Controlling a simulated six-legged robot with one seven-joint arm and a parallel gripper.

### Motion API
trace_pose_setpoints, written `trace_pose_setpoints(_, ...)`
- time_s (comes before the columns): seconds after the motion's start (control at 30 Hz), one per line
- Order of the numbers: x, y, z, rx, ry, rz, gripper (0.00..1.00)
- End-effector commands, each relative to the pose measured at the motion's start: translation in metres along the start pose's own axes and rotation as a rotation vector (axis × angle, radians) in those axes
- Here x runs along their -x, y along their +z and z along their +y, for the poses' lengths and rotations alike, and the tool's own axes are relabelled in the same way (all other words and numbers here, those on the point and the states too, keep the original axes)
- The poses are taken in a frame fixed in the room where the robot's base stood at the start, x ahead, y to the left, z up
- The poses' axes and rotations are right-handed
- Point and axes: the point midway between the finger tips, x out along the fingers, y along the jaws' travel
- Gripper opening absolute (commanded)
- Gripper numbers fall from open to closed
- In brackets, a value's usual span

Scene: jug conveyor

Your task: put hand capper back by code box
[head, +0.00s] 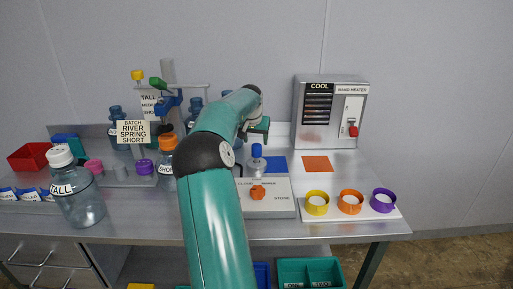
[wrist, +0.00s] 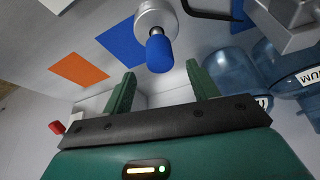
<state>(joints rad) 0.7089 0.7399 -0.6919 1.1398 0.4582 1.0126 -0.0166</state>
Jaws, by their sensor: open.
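The likely hand capper (head: 257,159), a blue handle on a round silver base, stands upright beside a blue square (head: 276,164) on the bench. It also shows in the wrist view (wrist: 159,53), with its handle pointing toward the gap between my fingers. My gripper (head: 261,127) is open and empty, above and behind the capper in the head view. In the wrist view its green fingers (wrist: 158,88) are spread, apart from the handle. I can read no label saying code box.
A grey box marked COOL and BAND HEATER (head: 312,124) stands at the back right, near an orange square (head: 317,163). A tray (head: 334,213) holds yellow, orange and purple rings. A TALL jug (head: 82,198) and other jugs stand left. A low white fixture (head: 275,205) lies in front.

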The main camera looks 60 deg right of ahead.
Motion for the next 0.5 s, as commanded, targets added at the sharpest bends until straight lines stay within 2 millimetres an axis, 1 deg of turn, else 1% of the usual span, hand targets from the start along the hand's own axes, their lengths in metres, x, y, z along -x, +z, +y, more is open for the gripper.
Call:
trace_pose_setpoints(0.03,0.011,0.0,0.0,0.0,-0.002,0.001,0.59)
trace_pose_setpoints(0.1,0.022,0.0,0.0,0.0,-0.001,0.002,0.59)
trace_pose_setpoints(0.2,0.033,0.0,0.0,-0.001,0.0,-0.001,0.59)
trace_pose_setpoints(0.3,0.039,0.0,0.001,-0.001,0.001,0.0,0.59)
trace_pose_setpoints(0.5,0.04,0.0,0.001,-0.001,0.001,-0.001,0.59)
